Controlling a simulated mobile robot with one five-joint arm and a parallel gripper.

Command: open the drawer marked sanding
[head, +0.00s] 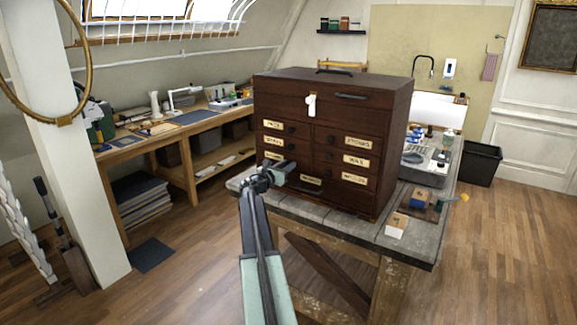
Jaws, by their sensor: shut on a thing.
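A dark wooden chest of small drawers (333,122) stands on a grey workbench. The jaws hide the knob.
A long wooden side bench (160,137) runs along the left wall. A white pillar (85,180) stands at left. Floor is open at right.

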